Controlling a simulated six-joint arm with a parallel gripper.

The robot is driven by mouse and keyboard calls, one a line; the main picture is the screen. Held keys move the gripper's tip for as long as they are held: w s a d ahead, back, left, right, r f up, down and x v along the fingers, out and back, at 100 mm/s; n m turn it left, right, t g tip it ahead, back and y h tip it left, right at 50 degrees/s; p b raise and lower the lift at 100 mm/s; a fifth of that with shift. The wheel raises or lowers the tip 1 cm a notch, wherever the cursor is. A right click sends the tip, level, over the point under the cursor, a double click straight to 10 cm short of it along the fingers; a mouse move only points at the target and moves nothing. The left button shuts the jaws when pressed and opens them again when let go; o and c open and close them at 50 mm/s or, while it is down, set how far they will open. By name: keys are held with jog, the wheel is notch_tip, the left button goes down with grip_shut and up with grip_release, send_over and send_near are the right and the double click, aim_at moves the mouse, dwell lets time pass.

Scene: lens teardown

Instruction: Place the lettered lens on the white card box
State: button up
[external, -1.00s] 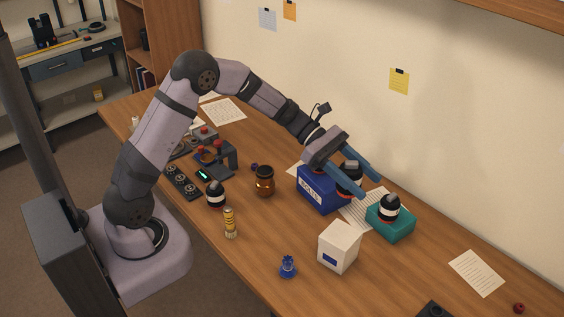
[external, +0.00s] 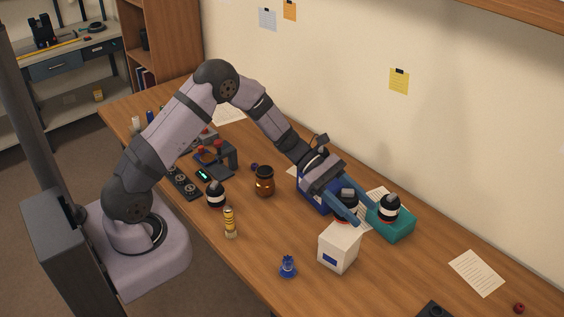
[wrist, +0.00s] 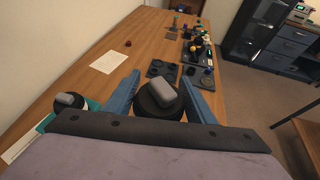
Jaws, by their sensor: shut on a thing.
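My gripper (external: 345,207) is shut on a dark lens with a grey block-shaped top (external: 347,193). In the wrist view the same lens (wrist: 158,100) sits between the blue fingers. In the external view the lens is at the top of the white card box (external: 339,248); I cannot tell whether it touches the box. The box is hidden in the wrist view. No lettering on the lens is readable. Another black lens with a white band (external: 388,207) stands on the teal box (external: 392,227), and a similar one (external: 215,195) stands on the table at the left.
A blue box (external: 311,192) is partly hidden behind my gripper. An amber jar (external: 264,181), a yellow-banded cylinder (external: 230,223) and a small blue item (external: 288,265) stand on the table. The front right of the table is mostly clear around a paper sheet (external: 476,272).

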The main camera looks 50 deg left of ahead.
jog(key=shift+w+f+p, duration=0.1)
jog(key=shift+f+p, duration=0.2)
jog(key=shift+f, duration=0.9)
jog(key=shift+f, duration=0.1)
jog(key=shift+f+p, duration=0.75)
jog(key=shift+f, duration=1.2)
jog(key=shift+f+b, duration=0.5)
jog(key=shift+b, duration=0.05)
